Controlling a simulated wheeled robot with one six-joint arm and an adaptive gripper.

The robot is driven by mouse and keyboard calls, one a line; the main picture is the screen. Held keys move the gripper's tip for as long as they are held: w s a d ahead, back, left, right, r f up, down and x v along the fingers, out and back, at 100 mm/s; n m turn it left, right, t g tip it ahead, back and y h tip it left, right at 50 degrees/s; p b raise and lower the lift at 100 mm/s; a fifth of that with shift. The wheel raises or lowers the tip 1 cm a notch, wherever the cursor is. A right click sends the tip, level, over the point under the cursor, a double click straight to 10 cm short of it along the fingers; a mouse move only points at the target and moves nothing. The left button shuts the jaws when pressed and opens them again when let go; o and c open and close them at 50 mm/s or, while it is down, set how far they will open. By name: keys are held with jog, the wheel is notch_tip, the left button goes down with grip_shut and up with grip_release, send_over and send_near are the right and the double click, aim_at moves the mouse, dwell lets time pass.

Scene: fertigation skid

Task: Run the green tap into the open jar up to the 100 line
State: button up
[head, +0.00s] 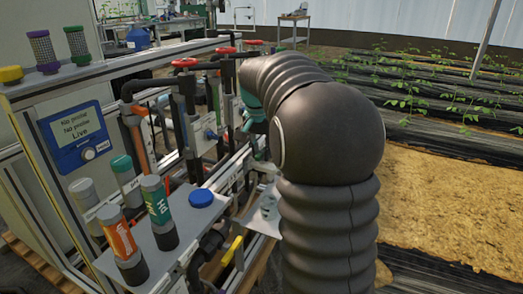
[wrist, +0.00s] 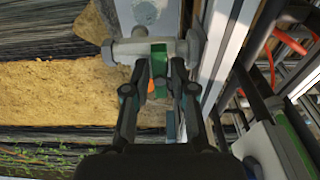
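In the wrist view, a grey valve body (wrist: 122,50) carries a green tap handle (wrist: 159,56). My gripper (wrist: 161,78) points at it, with its two fingers apart on either side of the green handle's near end. I cannot tell whether either finger touches it. In the head view, my dark arm hides the gripper and the green tap. A pale translucent jar (head: 268,207) with faint markings stands on a light plate, just left of my arm. Its fill level and 100 line are too small to read.
A blue round lid (head: 201,198) lies on the grey shelf (head: 160,262), beside orange-labelled (head: 118,238) and green-labelled (head: 157,206) bottles. Red-handled valves (head: 184,63) and dark pipes crowd the skid behind. A blue-framed display (head: 75,133) is at left. Plant beds lie to the right.

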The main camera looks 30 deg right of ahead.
grip_shut()
jog(key=n+p, duration=0.1)
jog(key=n, duration=0.2)
jog(key=shift+r, duration=0.1)
jog(key=shift+n, duration=0.5)
jog(key=shift+n+y+p, duration=0.4)
jog(key=shift+n, duration=0.8)
jog(key=shift+t, duration=0.3)
dwell(5.2)
